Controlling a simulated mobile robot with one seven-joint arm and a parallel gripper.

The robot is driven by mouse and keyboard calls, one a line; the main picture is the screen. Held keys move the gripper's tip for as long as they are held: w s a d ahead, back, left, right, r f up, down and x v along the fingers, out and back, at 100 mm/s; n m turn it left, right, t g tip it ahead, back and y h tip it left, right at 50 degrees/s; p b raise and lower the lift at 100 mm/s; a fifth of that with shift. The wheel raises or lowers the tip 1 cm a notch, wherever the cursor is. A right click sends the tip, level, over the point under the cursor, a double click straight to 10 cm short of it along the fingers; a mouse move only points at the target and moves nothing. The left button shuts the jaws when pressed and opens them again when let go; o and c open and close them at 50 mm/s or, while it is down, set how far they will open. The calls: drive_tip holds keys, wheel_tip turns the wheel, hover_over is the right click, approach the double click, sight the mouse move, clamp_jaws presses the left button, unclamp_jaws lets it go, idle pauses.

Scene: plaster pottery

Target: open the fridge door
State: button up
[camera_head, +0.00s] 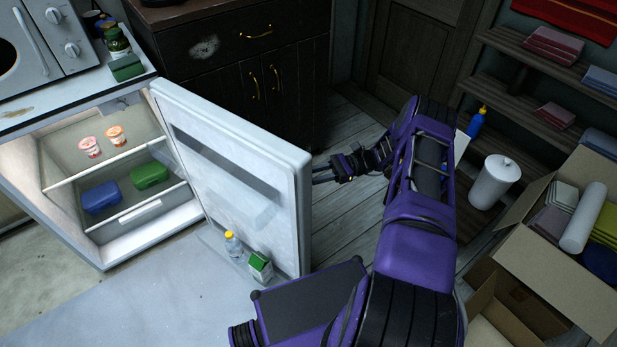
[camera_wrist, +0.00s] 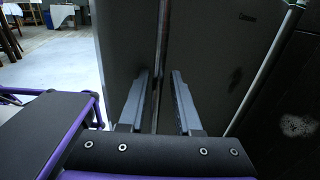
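The white fridge (camera_head: 60,200) stands at the left with its door (camera_head: 285,185) swung wide open, its inner side and shelves showing. My gripper (camera_head: 318,174) is at the outer side of the door, near its free edge; the contact is hidden from the head camera. In the wrist view, the two fingers (camera_wrist: 160,100) are apart, facing the dark outer face of the door (camera_wrist: 210,60). A thin vertical strip, perhaps the handle, runs between them; I cannot tell whether they touch it.
A bottle (camera_head: 233,244) and green carton (camera_head: 260,266) sit in the door shelf. Blue (camera_head: 101,197) and green (camera_head: 150,175) containers and two cups are inside the fridge. A dark cabinet (camera_head: 250,60) stands behind; an open cardboard box (camera_head: 560,265) is at the right. Floor before the fridge is clear.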

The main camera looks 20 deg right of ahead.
drive_tip(key=shift+o, duration=0.4)
drive_tip(key=shift+s+f, duration=0.1)
drive_tip(key=shift+d, duration=0.1)
drive_tip(key=d, duration=1.2)
drive_tip(key=shift+s, duration=0.15)
